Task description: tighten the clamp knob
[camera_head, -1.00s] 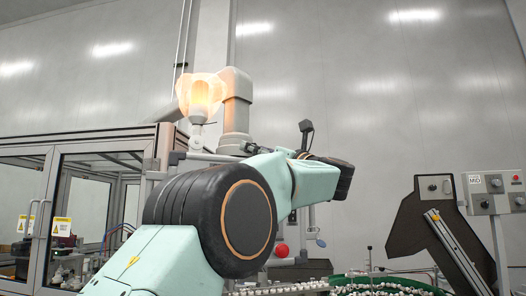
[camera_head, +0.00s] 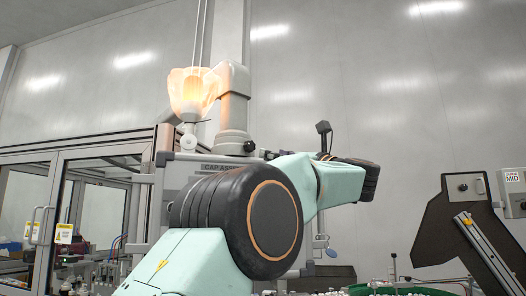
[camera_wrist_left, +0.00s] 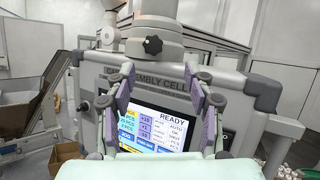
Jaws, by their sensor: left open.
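The clamp knob is a black, lobed knob on the grey collar at the foot of the column. It shows in the left wrist view (camera_wrist_left: 152,45) and, small, in the head view (camera_head: 249,146). My left gripper (camera_wrist_left: 163,73) is open and empty in the left wrist view, with one finger on each side. The knob appears above and between the fingertips, with no visible contact. In the head view my left arm hides most of that gripper. My right gripper is in neither view.
A lit touch screen (camera_wrist_left: 160,130) stands behind the fingers, on a grey panel (camera_wrist_left: 185,84). A glazed cabinet (camera_head: 90,190) is at left in the head view. A dark angled conveyor (camera_head: 450,225) and a control box (camera_head: 467,187) are at right.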

